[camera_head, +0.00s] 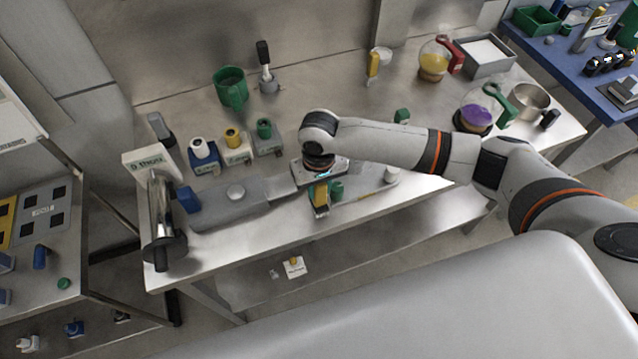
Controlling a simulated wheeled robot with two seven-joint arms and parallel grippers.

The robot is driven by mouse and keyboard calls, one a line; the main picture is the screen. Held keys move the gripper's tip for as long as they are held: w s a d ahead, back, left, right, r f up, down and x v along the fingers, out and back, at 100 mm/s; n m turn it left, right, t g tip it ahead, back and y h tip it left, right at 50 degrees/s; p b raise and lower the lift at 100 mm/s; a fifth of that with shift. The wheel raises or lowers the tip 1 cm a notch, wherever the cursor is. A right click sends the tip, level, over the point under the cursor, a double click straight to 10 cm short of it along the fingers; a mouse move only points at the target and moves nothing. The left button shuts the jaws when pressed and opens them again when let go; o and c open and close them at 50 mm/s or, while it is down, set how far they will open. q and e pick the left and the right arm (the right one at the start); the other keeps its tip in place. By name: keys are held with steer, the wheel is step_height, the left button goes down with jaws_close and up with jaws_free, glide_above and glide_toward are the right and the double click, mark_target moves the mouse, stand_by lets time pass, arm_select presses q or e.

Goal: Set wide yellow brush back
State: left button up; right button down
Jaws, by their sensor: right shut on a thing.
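My right gripper (320,188) reaches in from the right over the front part of the steel bench and points down. It is shut on a yellow thing (319,198), which looks like the wide yellow brush and hangs at the bench's front edge. My wrist hides its upper part, and whether it touches the bench is unclear. A small green piece (337,190) shows just right of it. My left gripper is not in view.
A green mug (231,89), a yellow upright item (373,65), a yellow-filled flask (433,64) and a purple-filled flask (472,117) stand farther back or right.

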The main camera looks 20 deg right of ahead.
steer(key=shift+f, duration=0.45)
stand_by(0.5)
steer(key=c, duration=1)
jaws_free()
step_height(320, 180, up, 12)
steer(key=shift+b, duration=1.25)
